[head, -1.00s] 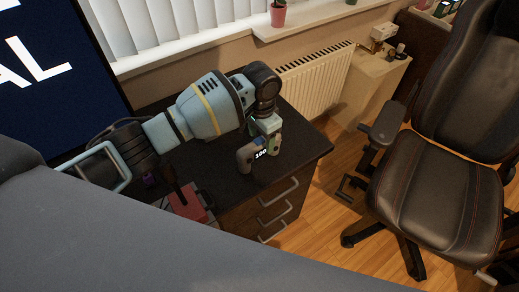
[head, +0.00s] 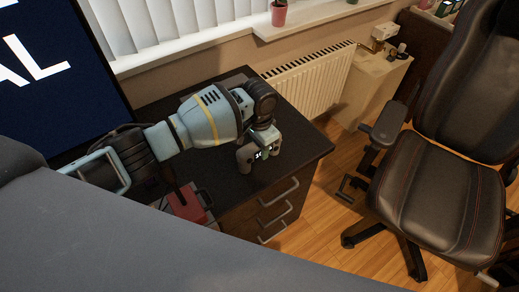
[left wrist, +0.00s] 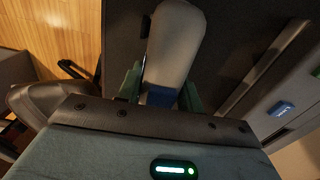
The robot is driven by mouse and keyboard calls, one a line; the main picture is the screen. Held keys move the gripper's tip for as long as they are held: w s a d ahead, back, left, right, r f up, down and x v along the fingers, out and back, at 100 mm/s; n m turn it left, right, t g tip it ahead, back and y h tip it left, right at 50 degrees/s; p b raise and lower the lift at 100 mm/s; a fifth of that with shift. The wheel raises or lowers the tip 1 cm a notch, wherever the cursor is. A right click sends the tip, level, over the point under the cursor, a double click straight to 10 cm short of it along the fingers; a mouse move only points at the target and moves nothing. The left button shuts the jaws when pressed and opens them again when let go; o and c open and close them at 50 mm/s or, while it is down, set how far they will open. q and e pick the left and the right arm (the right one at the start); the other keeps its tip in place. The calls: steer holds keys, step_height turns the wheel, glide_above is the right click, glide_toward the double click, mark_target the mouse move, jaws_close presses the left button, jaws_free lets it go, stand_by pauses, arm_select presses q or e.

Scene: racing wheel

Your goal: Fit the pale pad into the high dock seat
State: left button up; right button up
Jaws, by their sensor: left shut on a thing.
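My left gripper (head: 263,140) reaches over the dark desk from the left and is shut on the pale pad (head: 244,157), a light grey rounded controller. In the left wrist view the pad (left wrist: 177,40) points away between the greenish fingers (left wrist: 160,92), with a dark blue patch near them. From the head, the gripper and wrist cover part of the pad. I cannot make out the high dock seat for certain; a grey body with a small blue part shows at the right of the left wrist view. My right gripper is not in view.
The dark desk top (head: 300,150) is clear to the right of the gripper. A red box-like thing (head: 188,205) sits near its front edge. A large screen (head: 50,80) stands at the left. A radiator (head: 312,82) is behind and a black chair (head: 425,205) is at the right.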

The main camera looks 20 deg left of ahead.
arm_select(q)
steer(key=shift+c, duration=0.4)
steer(key=shift+r, duration=0.15)
steer(key=shift+r, duration=0.55)
step_height(320, 180, up, 2)
steer(key=shift+w+r, duration=0.1)
steer(key=s+d+r+p, duration=0.1)
steer(key=s+d, duration=0.9)
steer(key=d, duration=0.2)
steer(key=shift+s+d+r, duration=0.15)
steer(key=shift+d+r, duration=0.05)
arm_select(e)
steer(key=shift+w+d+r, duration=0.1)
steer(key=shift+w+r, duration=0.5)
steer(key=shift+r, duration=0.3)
